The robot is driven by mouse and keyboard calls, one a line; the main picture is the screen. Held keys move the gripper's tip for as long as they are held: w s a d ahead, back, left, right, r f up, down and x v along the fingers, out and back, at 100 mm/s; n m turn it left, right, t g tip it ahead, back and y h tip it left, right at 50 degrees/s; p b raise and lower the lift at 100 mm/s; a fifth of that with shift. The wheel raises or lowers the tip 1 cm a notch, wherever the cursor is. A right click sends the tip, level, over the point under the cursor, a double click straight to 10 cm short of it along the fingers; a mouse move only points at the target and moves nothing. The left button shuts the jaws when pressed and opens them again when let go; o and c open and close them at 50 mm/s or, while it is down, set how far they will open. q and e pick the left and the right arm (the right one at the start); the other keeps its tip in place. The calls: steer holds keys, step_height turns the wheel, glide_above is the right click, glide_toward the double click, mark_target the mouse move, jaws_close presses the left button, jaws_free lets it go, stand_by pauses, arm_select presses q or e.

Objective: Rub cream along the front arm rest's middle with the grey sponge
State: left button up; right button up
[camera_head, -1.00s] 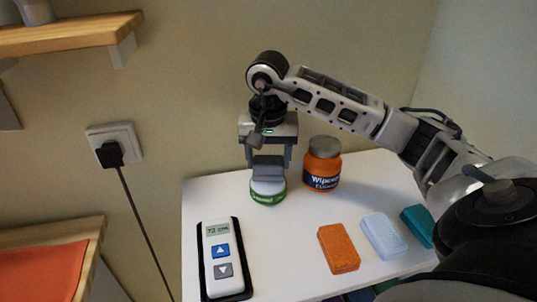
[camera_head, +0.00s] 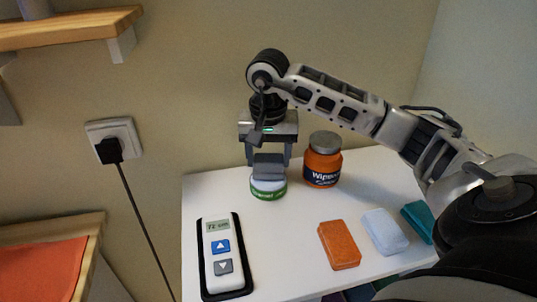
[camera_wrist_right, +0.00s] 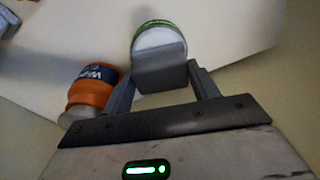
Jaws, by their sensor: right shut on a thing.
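My right gripper (camera_head: 268,163) is shut on the grey sponge (camera_head: 268,167), a block held between its fingers. The sponge is over the open top of a low cream jar (camera_head: 268,190) with a white and green side; I cannot tell if it touches the cream. In the right wrist view, the grey sponge (camera_wrist_right: 161,72) covers part of the jar (camera_wrist_right: 156,36). The front arm rest is not recognisable in these frames. My left gripper is not in view.
An orange jar with a grey lid (camera_head: 323,162) stands right of the cream jar on the white table (camera_head: 290,230). An orange sponge (camera_head: 339,245), a pale blue sponge (camera_head: 384,231) and a teal sponge (camera_head: 418,221) lie in front. A hand control (camera_head: 222,255) lies at left.

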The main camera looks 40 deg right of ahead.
mark_target(268, 160)
steer(key=shift+f+b, duration=0.3)
steer(key=shift+f, duration=0.2)
stand_by(1.1)
steer(key=shift+r+p, duration=2.8)
steer(key=shift+r, duration=0.8)
steer(key=shift+a+f, duration=0.1)
